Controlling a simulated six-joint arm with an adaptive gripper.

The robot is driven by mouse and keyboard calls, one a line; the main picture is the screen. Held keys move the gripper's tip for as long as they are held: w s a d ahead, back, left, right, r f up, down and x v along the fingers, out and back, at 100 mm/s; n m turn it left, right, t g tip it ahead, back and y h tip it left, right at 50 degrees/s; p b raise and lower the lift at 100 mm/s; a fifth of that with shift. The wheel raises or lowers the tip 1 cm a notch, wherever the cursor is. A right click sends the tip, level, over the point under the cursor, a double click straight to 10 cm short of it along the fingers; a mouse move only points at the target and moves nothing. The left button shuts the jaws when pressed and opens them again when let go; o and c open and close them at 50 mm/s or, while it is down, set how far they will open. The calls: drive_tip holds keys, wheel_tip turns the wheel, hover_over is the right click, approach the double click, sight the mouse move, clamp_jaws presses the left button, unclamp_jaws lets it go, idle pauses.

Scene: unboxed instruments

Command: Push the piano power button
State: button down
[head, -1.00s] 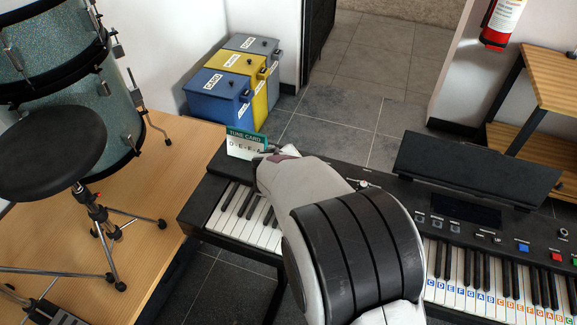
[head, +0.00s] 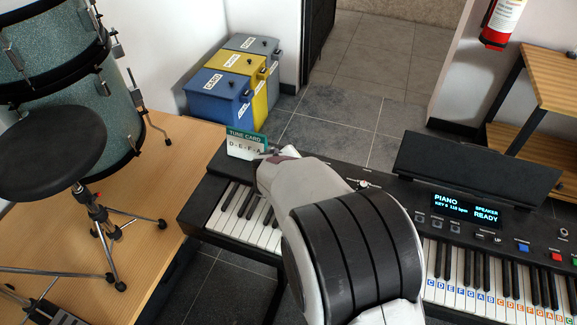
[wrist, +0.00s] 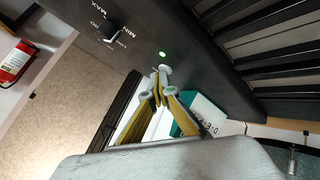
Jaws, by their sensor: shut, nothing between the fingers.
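The piano (head: 330,175) is a black keyboard, and its display (head: 467,208) is lit with "PIANO", "SPEAKER" and "READY". In the wrist view, a small round power button (wrist: 165,54) glows green on the dark panel. My gripper (wrist: 160,78) is shut and empty, its fingertips close to the green button. I cannot tell whether they touch it. In the head view, my arm covers the middle of the piano, and the button cannot be made out there.
A knob (wrist: 109,31) marked MIN and MAX sits on the panel left of the button. A tune card (head: 246,144) stands at the piano's back left edge. A black music rest (head: 475,170) rises behind the display. Blue, yellow and grey boxes (head: 213,100) stand behind.

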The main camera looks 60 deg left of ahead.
drive_tip(key=shift+r, duration=0.55)
drive_tip(key=shift+r, duration=0.25)
drive_tip(key=shift+r, duration=2.8)
